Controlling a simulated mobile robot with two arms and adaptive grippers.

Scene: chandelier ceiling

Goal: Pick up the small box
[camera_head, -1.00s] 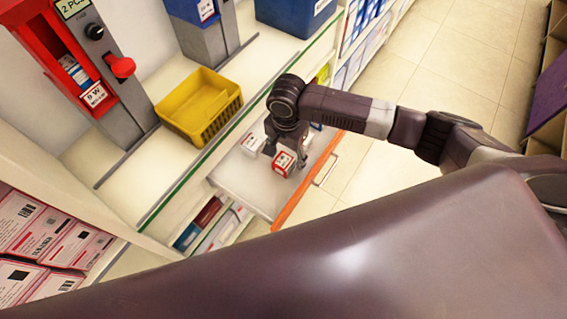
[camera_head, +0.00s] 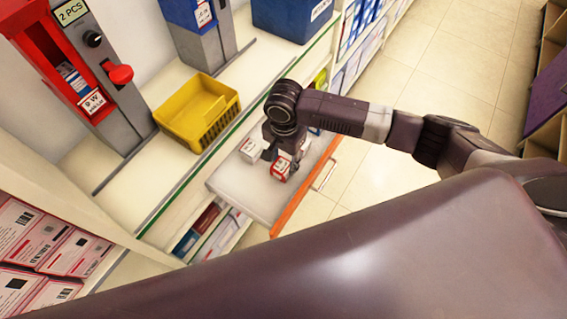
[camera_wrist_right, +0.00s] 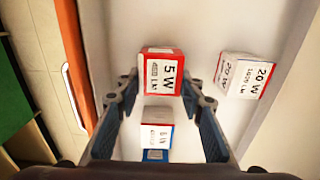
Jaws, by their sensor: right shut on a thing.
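A small white box with red edges, marked 5 W (camera_wrist_right: 163,75), stands on a pale pull-out shelf (camera_head: 236,187). It also shows in the head view (camera_head: 281,169). My right gripper (camera_head: 279,161) points down over the shelf and is shut on this red-edged box, with a finger at either side; the gripper also shows in the right wrist view (camera_wrist_right: 161,88). I cannot tell whether the box is clear of the shelf. A white box marked 20 W (camera_wrist_right: 244,76) stands apart to the right in the wrist view and shows left of the gripper in the head view (camera_head: 249,151). My left gripper is not in view.
A white box with a blue edge (camera_wrist_right: 156,134) lies close by between the finger sides. The shelf has an orange front edge (camera_head: 290,210). Tiled floor lies to the right.

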